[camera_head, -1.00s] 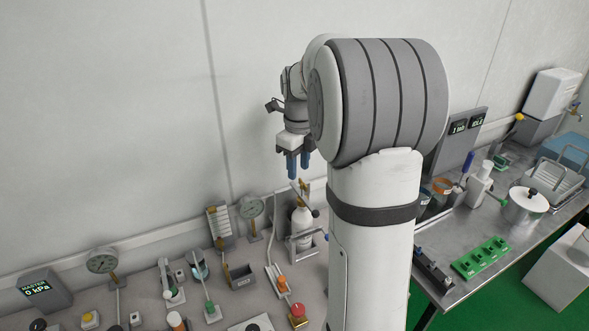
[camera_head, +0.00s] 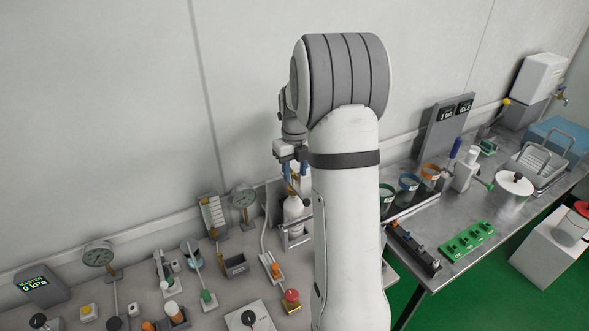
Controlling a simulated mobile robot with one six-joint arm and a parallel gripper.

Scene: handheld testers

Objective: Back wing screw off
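My gripper (camera_head: 295,172) points down at the back of the left bench, with its two blue fingers apart. They are just above or around the top of a white bottle (camera_head: 293,209) with a brass-coloured fitting. The bottle stands in a grey metal holder (camera_head: 295,240) near the wall. I cannot make out a wing screw; it is too small or hidden by the gripper and my arm. Whether the fingers touch the fitting is not clear, and I see nothing held.
A dial gauge (camera_head: 243,197) and a slotted panel (camera_head: 213,214) stand left of the bottle. A small dark bin (camera_head: 236,265) and a red-topped knob (camera_head: 291,296) are in front. The right steel table (camera_head: 470,205) carries cups and a green board. My arm hides part of the bench.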

